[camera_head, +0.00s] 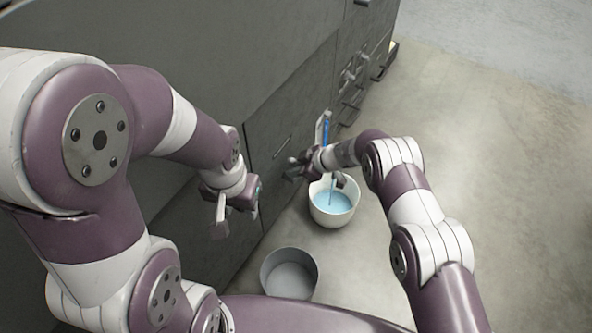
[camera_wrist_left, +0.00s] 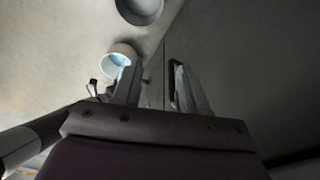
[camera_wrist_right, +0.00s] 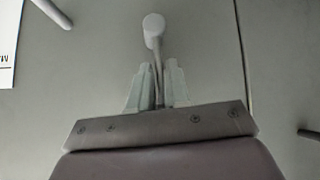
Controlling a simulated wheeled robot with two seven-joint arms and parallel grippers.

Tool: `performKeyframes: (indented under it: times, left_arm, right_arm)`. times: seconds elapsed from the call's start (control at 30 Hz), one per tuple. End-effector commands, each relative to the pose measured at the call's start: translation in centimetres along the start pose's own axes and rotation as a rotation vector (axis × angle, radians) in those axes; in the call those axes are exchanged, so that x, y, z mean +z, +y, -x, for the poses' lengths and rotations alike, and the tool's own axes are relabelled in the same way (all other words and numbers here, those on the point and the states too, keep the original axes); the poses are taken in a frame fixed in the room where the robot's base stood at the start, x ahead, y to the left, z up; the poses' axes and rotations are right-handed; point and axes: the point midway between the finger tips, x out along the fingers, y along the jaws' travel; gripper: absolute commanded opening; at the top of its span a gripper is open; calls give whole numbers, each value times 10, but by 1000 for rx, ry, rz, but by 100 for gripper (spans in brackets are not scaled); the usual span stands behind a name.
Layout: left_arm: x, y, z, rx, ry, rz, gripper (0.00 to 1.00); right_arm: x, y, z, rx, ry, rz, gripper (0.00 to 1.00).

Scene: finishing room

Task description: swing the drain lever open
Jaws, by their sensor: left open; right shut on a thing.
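The drain lever (camera_wrist_right: 153,32), a pale rod with a rounded knob end, shows in the right wrist view. My right gripper (camera_wrist_right: 158,85) is shut on its shaft, with the knob beyond the fingertips. In the head view my right gripper (camera_head: 297,168) is close to the dark cabinet front, and I cannot make out the lever there. A white bucket (camera_head: 315,212) with light blue liquid stands on the floor just below it, and a thin strand shows above the liquid. My left gripper (camera_head: 238,212) is open and empty beside the cabinet; its spread fingers show in the left wrist view (camera_wrist_left: 158,90).
A grey bucket (camera_head: 266,268) stands on the floor nearer to me. A blue strip (camera_head: 326,130) in a pale mount is on the cabinet front (camera_head: 290,105). Several bar handles (camera_head: 350,75) stick out farther along. The floor to the right (camera_head: 490,170) is clear.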

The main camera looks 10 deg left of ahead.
Motion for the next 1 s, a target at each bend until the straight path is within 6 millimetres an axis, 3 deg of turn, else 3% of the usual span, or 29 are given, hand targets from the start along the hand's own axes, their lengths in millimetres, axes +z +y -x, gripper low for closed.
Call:
performKeyframes:
  times: [0.2, 0.77, 0.8, 0.87, 1.0]
  left_arm:
    - [1, 0, -11, 0, 0, 0, 43]
    - [1, 0, -13, 0, 0, 0, 43]
    - [1, 0, -13, 0, 0, 0, 43]
    - [1, 0, -13, 0, 0, 0, 43]
    - [1, 0, -13, 0, 0, 0, 43]
  right_arm:
    - [0, 3, -2, -51, 18, -49, 0]
    - [-3, 5, 0, -71, 26, -72, 0]
    - [-3, 5, 0, -70, 26, -71, 20]
    - [-3, 5, 0, -70, 26, -71, 39]
    - [-2, 4, 0, -71, 24, -72, 39]
